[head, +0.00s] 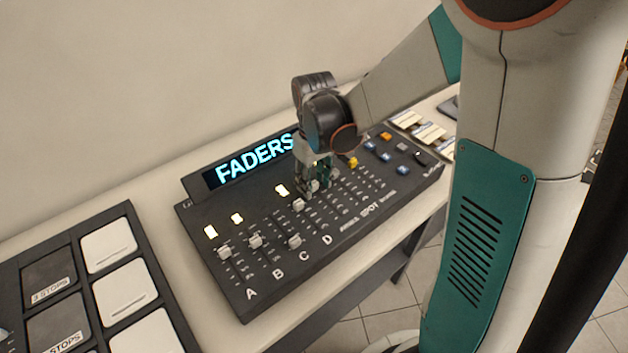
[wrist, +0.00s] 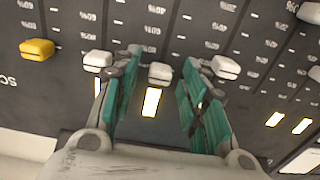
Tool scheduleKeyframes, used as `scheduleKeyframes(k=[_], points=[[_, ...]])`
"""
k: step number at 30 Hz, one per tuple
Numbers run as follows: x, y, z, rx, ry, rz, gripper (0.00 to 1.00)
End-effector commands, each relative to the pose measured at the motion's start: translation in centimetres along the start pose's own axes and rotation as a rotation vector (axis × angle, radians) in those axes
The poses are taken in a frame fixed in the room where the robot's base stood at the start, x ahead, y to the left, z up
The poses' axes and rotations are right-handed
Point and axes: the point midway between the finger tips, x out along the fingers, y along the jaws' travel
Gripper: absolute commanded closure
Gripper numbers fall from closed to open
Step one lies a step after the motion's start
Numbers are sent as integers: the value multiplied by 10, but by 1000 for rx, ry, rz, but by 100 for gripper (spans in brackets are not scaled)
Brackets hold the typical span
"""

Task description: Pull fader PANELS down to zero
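The dark fader console (head: 345,232) lies on the white table, its display reading "FADERS". The word PANELS is not readable in either view, so I cannot tell by label which fader it is. My gripper (head: 315,186) is low over the middle of the console, pointing down. In the wrist view my gripper (wrist: 157,72) is open, with a white fader cap (wrist: 160,72) between its fingers and a visible gap on each side. Another white cap (wrist: 226,67) sits just outside the right finger, and one more (wrist: 97,60) is beside the left finger.
A yellow cap (wrist: 35,49) is farther left in the wrist view. More white caps (head: 255,241) stand at the console's left, near lit yellow windows (head: 237,218). A panel of large white pads (head: 125,292) is at left. The wall is close behind the console.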

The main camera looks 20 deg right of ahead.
Motion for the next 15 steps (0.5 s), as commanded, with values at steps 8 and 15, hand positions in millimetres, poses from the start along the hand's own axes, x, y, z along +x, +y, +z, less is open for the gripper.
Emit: scheduleKeyframes(k=[8, 15], points=[[0, 0, 0, 0, 0, 0, 96], [0, 0, 4, 0, 0, 0, 100]])
